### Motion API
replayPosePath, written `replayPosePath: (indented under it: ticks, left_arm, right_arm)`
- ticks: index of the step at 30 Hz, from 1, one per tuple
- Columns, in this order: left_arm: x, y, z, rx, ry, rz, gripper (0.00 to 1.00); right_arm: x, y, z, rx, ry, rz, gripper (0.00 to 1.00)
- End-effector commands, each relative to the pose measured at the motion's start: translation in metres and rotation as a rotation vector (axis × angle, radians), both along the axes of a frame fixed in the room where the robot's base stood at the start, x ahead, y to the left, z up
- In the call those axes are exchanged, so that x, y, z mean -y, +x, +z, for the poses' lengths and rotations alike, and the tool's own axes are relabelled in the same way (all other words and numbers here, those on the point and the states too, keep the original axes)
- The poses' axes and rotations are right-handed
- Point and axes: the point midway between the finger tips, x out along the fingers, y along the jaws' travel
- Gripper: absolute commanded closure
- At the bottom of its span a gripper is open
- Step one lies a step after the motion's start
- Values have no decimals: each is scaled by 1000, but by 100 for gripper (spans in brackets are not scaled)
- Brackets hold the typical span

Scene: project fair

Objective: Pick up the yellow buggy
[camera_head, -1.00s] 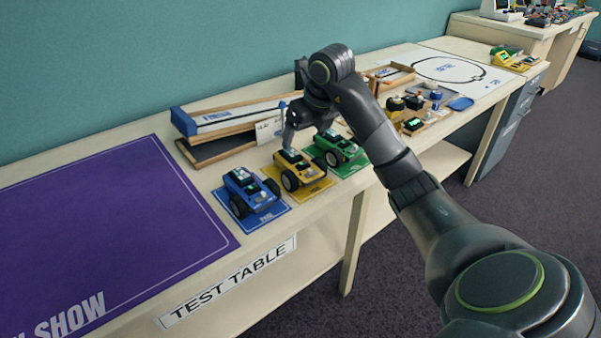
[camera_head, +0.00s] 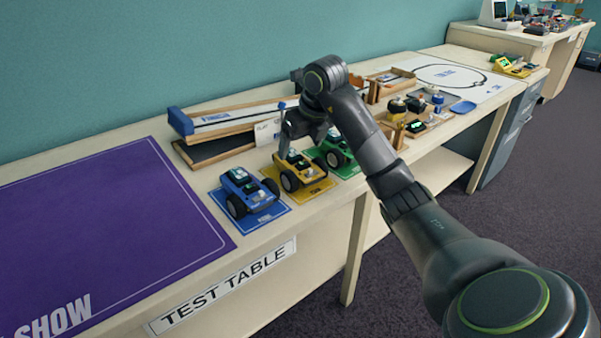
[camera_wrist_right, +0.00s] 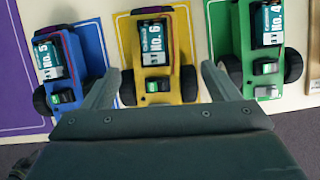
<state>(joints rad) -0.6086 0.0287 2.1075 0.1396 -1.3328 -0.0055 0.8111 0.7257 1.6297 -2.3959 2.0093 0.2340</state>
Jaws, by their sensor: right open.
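The yellow buggy (camera_head: 299,172) stands on its yellow mat (camera_head: 318,191) on the test table, between the blue buggy (camera_head: 248,193) and the green buggy (camera_head: 337,150). My right gripper (camera_head: 301,148) is over the yellow buggy and partly hides its rear. In the right wrist view, the open fingers (camera_wrist_right: 158,85) lie either side of the yellow buggy (camera_wrist_right: 153,60), marked No. 6. I cannot tell whether they touch it. The blue buggy (camera_wrist_right: 55,62) and green buggy (camera_wrist_right: 262,50) sit just outside the fingers. My left gripper is out of view.
A purple mat (camera_head: 100,220) covers the table's left part. A wooden ramp (camera_head: 230,125) lies behind the buggies. Several small items and a blue tray (camera_head: 463,107) stand further right. The table's front edge is close to the buggies.

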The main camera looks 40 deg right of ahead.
Motion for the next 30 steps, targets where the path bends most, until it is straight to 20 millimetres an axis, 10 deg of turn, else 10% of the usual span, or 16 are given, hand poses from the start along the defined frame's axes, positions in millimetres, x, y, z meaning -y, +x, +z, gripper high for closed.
replayPosePath:
  ticks: [21, 30]
  left_arm:
    - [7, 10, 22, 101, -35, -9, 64]
    - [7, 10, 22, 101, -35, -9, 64]
  right_arm:
    - [-6, 13, -50, -1, 0, 0, 18]
    - [-6, 13, -50, 0, 0, 0, 57]
